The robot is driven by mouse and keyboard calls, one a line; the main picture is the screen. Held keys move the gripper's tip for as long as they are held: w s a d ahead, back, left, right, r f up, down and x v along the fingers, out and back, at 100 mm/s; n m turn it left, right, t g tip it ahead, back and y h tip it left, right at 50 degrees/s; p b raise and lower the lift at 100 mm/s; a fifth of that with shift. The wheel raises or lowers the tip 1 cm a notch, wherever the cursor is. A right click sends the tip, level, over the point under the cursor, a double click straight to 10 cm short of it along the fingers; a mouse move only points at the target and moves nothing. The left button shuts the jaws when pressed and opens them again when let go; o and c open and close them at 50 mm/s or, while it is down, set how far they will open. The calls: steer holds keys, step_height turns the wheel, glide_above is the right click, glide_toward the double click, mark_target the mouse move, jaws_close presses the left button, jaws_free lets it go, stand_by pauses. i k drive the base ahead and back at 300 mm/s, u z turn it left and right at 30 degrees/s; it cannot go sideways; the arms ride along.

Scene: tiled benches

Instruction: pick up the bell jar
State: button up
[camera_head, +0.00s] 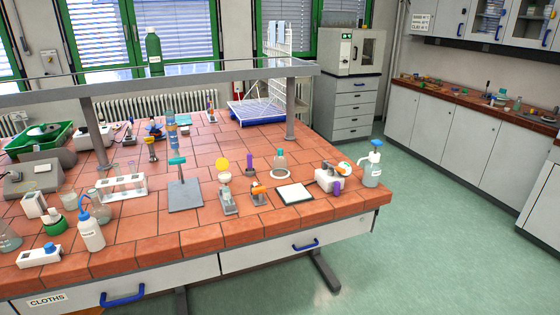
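What looks like the bell jar (280,164) is a small clear, dome-shaped glass piece with a teal top and a pale ring at its base. It stands upright on the red tiled bench (245,235), right of the middle of the bench and a little back from its front edge. It is small in the picture, so its details are hard to make out. My gripper is not in view.
A purple-topped item (250,163) stands close left of it, and a white square plate (294,193) lies in front. A white device (330,178) and a wash bottle (373,168) are to the right. A shelf (200,71) spans above the bench. The green floor (440,220) is clear.

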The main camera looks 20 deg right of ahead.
mark_target(280, 163)
steer(key=z, duration=0.25)
steer(key=i, duration=1.2)
steer(key=z, duration=0.15)
